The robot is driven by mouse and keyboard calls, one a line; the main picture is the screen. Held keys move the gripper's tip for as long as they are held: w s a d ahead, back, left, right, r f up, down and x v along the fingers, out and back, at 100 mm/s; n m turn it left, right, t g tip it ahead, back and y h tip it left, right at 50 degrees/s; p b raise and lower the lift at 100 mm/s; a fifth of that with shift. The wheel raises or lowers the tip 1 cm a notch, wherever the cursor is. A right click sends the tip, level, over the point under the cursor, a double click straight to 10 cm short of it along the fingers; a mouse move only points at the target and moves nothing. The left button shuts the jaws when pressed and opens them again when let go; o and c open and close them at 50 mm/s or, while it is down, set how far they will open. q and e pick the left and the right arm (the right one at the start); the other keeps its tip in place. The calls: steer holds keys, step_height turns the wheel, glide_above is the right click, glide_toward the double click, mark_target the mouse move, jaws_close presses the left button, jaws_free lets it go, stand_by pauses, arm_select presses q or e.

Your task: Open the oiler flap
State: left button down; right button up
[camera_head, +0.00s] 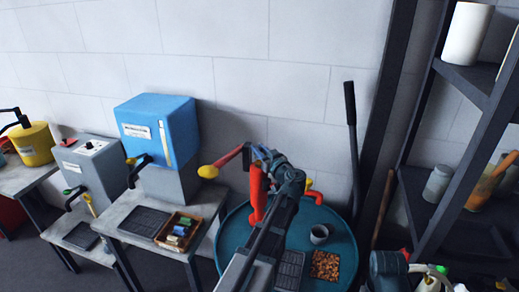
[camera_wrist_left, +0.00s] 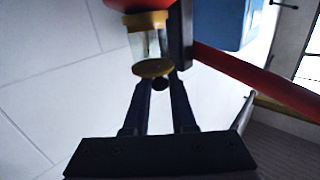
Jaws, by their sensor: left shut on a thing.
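The oiler shows in the left wrist view as a small glass cup (camera_wrist_left: 150,45) between yellow rings, against a red body (camera_wrist_left: 150,4). Its round yellow flap (camera_wrist_left: 153,68) has a small dark knob (camera_wrist_left: 160,84). My left gripper (camera_wrist_left: 160,82) is shut on that knob, one dark finger on each side. The flap looks flat against the glass. In the head view my left gripper (camera_head: 259,154) is at the top of the red pump (camera_head: 257,192), beside its red lever with a yellow knob (camera_head: 208,171). My wrist hides the oiler there.
The pump stands on a round teal table (camera_head: 233,248) with a grey cup (camera_head: 319,234) and a tray of brown pieces (camera_head: 325,265). A blue machine (camera_head: 170,125) stands left. A dark shelf rack (camera_head: 475,150) stands right. A pale tiled wall is close behind.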

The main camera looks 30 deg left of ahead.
arm_select(q)
steer(key=w+m+g+h+p, duration=0.1)
steer(key=p, duration=0.3)
steer(key=r+m+g+h+p, duration=0.1)
steer(key=m+g+p, duration=0.1)
steer(key=p, duration=0.1)
steer(key=w+r+m+g+h+p, duration=0.1)
steer(key=p, duration=0.3)
steer(key=shift+w+a+m+g+h+p, duration=0.25)
steer(key=shift+w+m+g+h+p, duration=0.05)
steer(key=shift+h+p, duration=0.1)
steer(key=shift+w+g+p, duration=0.15)
steer(key=shift+g+p, duration=0.15)
steer(key=shift+w+a+f+m+g+h+p, duration=0.15)
steer(key=shift+w+m+g+h+p, duration=0.4)
steer(key=shift+m+g+p, duration=0.3)
steer(key=shift+w+f+m+g+h+p, duration=0.1)
steer(key=shift+w+m+g+h+p, duration=0.2)
steer(key=shift+g, duration=0.45)
steer(key=shift+w+a+f+m+g+h, duration=0.1)
steer(key=shift+w+f+m+g+h, duration=0.15)
steer(key=shift+m+g, duration=0.5)
steer(key=shift+w+a+f+m+g+h, duration=0.1)
steer(key=shift+f+m+g+h, duration=0.15)
steer(key=shift+g, duration=0.8)
